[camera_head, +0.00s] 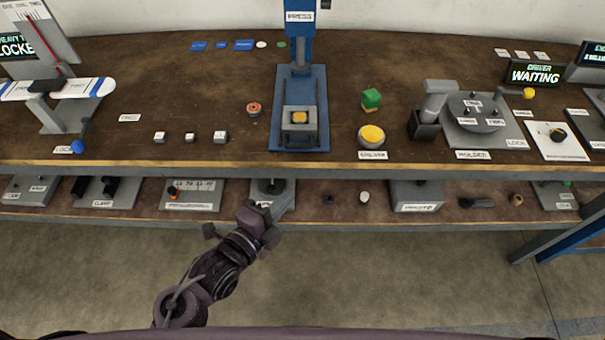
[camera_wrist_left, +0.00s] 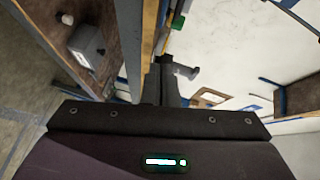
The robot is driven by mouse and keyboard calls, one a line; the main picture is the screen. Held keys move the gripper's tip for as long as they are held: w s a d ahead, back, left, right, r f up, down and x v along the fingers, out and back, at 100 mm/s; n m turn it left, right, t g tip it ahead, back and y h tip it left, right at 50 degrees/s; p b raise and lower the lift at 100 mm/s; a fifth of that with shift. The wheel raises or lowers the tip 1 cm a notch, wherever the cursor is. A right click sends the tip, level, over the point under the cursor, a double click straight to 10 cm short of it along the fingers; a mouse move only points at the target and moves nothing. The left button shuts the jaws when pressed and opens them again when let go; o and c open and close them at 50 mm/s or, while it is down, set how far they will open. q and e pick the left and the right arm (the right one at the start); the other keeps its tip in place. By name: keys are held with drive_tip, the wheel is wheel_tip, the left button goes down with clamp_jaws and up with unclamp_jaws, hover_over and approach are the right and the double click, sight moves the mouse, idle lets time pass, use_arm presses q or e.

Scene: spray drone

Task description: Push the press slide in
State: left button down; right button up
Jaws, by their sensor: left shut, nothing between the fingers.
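The blue press (camera_head: 299,90) stands at the middle of the bench top, with a sign on its column. Its slide (camera_head: 298,130) is a grey block with a yellow piece on top, at the front of the blue base near the bench's front edge. My left gripper (camera_head: 264,207) is shut and empty, in front of the bench and lower in the picture than the slide, apart from it. In the left wrist view its dark fingers (camera_wrist_left: 166,82) point toward the bench edge. The right gripper is not in view.
The bench's front edge (camera_head: 400,170) runs above a lower shelf with several grey fixtures. A yellow button (camera_head: 371,136) and green block (camera_head: 371,98) stand right of the press. An orange-topped round part (camera_head: 254,108) and small white cubes lie left. Floor in front is clear.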

sight(300, 129)
use_arm(q)
drive_tip(key=shift+m, duration=0.3)
drive_tip(key=p+x, duration=0.1)
drive_tip(key=x, duration=0.3)
drive_tip(key=r+x, duration=0.1)
drive_tip(key=x, duration=0.2)
drive_tip(key=w+a+r+p+x, duration=0.1)
drive_tip(key=x, duration=0.3)
drive_tip(key=shift+w+d+p, duration=0.15)
drive_tip(key=shift+w+p, duration=0.15)
drive_tip(key=shift+w, duration=0.05)
drive_tip(key=shift+w+a+f, duration=0.2)
drive_tip(key=shift+w, duration=0.45)
drive_tip(key=shift+w, duration=0.1)
